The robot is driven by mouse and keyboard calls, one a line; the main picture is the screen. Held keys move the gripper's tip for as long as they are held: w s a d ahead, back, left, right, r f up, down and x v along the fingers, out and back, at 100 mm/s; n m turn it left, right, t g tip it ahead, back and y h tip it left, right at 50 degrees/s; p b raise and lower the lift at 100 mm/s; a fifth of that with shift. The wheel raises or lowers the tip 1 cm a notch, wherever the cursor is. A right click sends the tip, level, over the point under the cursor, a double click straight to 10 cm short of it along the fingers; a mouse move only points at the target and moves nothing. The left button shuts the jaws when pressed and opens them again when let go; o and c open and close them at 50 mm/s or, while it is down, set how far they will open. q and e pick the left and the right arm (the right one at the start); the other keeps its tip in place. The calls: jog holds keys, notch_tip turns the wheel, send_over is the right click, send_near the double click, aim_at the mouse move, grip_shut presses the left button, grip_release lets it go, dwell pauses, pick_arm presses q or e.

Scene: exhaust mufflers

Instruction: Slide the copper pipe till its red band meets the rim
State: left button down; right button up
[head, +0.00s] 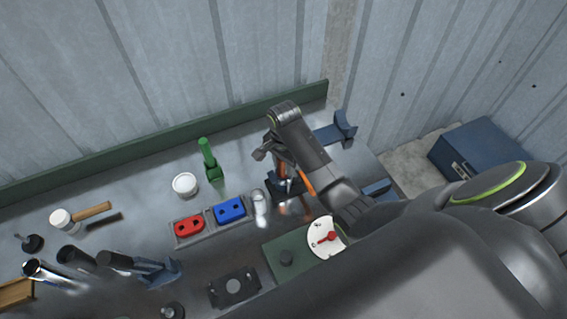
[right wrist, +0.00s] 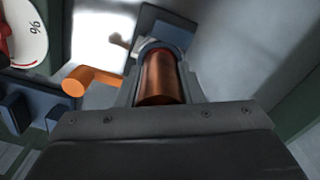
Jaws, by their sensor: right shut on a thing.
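My right gripper (head: 277,168) reaches down over the bench at the centre of the head view. In the right wrist view it is shut on the copper pipe (right wrist: 163,78), which lies between its fingers. A grey-blue rim (right wrist: 152,44) curves around the pipe's far end; whether they touch is unclear. In the head view only a small part of the copper pipe (head: 281,167) shows beside the gripper, near a dark blue holder. My left gripper is not in view.
An orange rod (right wrist: 78,80) is close beside the gripper. A white dial (head: 318,247) with a red pointer stands on a green plate. A tray holds red (head: 187,228) and blue (head: 230,209) blocks.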

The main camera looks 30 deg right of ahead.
jog(key=shift+c, duration=1.4)
jog(key=shift+f, duration=0.25)
jog(key=o, duration=1.2)
jog(key=shift+c, duration=0.2)
jog(key=shift+r, duration=0.15)
